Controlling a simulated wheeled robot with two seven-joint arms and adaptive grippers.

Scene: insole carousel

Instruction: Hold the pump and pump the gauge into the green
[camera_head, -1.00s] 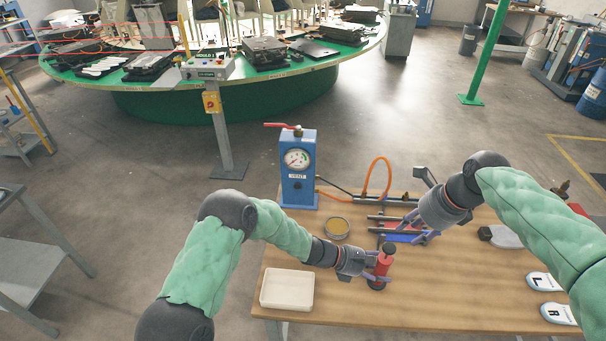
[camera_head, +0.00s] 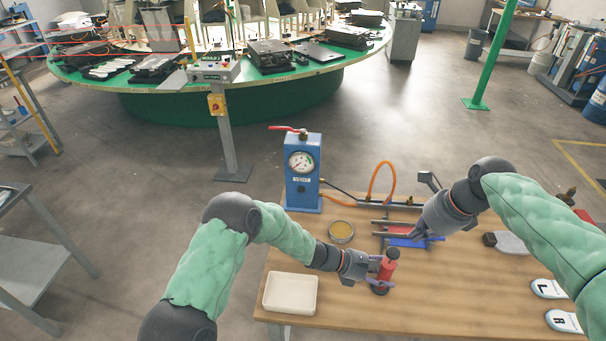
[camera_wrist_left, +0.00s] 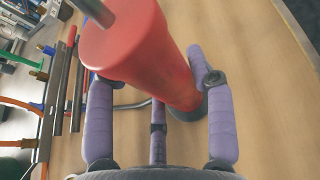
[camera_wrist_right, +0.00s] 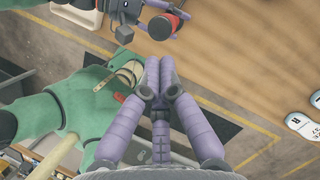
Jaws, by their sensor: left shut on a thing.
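The red pump (camera_head: 387,269), with a black knob on top and a dark base, stands upright on the wooden bench. My left gripper (camera_head: 380,276) is shut around its body, with fingers on either side in the left wrist view (camera_wrist_left: 158,112). The blue gauge box (camera_head: 302,187) stands at the back left of the bench. Its round white gauge (camera_head: 301,162) has a green patch at the upper right; the needle's exact reading is too small to tell. My right gripper (camera_head: 420,236) is shut and empty, apart from the pump; its fingertips meet in the right wrist view (camera_wrist_right: 159,66).
A white tray (camera_head: 291,309) lies left of the pump, and a round tin (camera_head: 342,231) behind it. An orange hose (camera_head: 378,177) and dark bars lie behind the grippers. White insoles (camera_head: 547,288) lie at the right. Bare bench (camera_head: 450,303) lies right of the pump.

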